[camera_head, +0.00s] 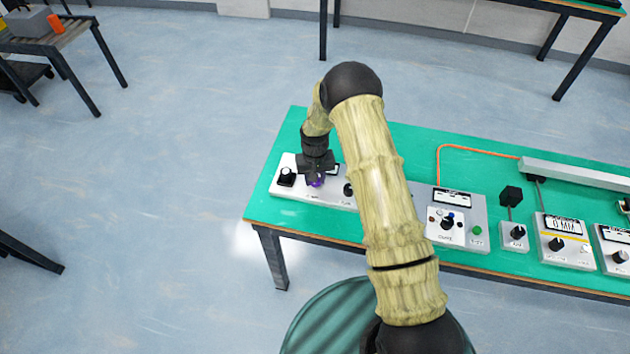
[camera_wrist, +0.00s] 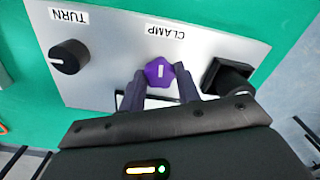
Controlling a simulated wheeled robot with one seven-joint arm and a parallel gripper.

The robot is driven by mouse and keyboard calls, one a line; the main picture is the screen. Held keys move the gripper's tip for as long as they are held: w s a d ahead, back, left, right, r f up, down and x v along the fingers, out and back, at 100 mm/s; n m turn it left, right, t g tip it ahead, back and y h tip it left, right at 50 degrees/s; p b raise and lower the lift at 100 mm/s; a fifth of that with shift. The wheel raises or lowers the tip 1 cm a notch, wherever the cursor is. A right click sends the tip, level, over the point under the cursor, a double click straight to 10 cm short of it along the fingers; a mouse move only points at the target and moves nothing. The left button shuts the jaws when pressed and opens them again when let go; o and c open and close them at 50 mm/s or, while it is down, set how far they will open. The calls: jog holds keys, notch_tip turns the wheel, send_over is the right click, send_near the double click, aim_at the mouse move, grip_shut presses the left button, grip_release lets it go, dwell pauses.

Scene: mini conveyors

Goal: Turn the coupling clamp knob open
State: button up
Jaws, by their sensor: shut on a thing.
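The clamp knob is purple (camera_wrist: 159,72) with a white mark on top, and sits on a pale panel (camera_wrist: 105,90) below the label CLAMP. In the wrist view my gripper (camera_wrist: 160,88) has its two dark fingers on either side of this knob, shut on it. In the head view my gripper (camera_head: 316,176) reaches down to the panel at the table's left end. Only a bit of the purple knob (camera_head: 315,181) shows there, the rest hidden by the gripper.
A black TURN knob (camera_wrist: 69,57) and a black square part (camera_wrist: 228,76) flank the clamp knob on the same panel. Farther right on the green table (camera_head: 400,135) stand a control box (camera_head: 476,218) and more knob panels (camera_head: 563,243).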

jog(key=n+b, duration=0.1)
jog(key=n, duration=0.2)
jog(key=shift+n, duration=0.3)
jog(key=n+b, duration=0.1)
jog(key=n, duration=0.3)
dwell(0.4)
jog(key=o, duration=1)
jog(key=shift+c, duration=0.2)
notch_tip(320, 180, up, 18)
jog(key=b, duration=0.2)
jog(key=shift+f, duration=0.25)
